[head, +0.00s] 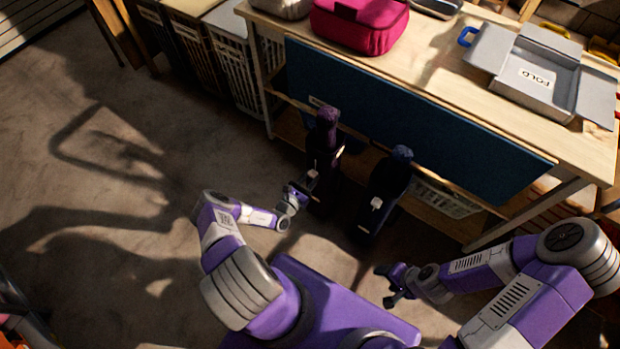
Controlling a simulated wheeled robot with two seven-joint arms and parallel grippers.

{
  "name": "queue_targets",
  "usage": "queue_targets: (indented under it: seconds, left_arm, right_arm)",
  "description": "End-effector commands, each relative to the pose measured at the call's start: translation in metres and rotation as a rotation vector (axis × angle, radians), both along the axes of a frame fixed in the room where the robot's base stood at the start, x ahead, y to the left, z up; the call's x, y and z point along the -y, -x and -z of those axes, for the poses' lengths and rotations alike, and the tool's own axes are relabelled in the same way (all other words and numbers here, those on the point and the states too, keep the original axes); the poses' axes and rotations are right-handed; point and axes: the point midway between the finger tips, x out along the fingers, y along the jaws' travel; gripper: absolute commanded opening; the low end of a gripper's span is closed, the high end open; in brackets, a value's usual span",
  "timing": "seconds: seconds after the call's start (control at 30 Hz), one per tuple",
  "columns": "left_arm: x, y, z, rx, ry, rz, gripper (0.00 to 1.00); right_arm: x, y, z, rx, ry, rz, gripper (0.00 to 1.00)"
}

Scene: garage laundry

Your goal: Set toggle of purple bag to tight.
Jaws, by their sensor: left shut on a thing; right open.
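The purple bag (327,145) is a dark, narrow, upright bag with a gathered purple top, in front of the workbench in the head view. Its toggle is a small light piece (313,174) on its front, small and partly covered by my gripper. My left gripper (307,183) is at the bag's front left side, shut on what looks like this toggle. A second dark bag with a blue top (387,190) stands to the right, with a light toggle (376,203) on its front. My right gripper (389,287) is open and empty, low and right of the bags.
A wooden workbench (440,80) with a hanging blue panel (400,125) stands behind the bags. Laundry baskets (237,70) stand at the upper left.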

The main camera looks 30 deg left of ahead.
Motion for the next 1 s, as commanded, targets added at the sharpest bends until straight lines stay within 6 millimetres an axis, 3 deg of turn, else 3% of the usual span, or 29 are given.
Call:
queue_targets:
  seconds: [0.37,0.83,1.0]
  left_arm:
    - [0.000,0.000,-0.004,0.000,0.000,0.000,0.00]
    - [0.000,0.000,-0.065,0.000,0.001,0.000,0.00]
    - [0.000,0.000,-0.076,0.000,0.001,0.000,0.00]
  right_arm:
    - [0.000,0.000,-0.004,0.000,0.000,0.000,0.62]
    - [0.000,0.000,-0.062,0.000,0.000,0.000,0.62]
    - [0.000,0.000,-0.072,0.000,0.000,0.000,0.62]
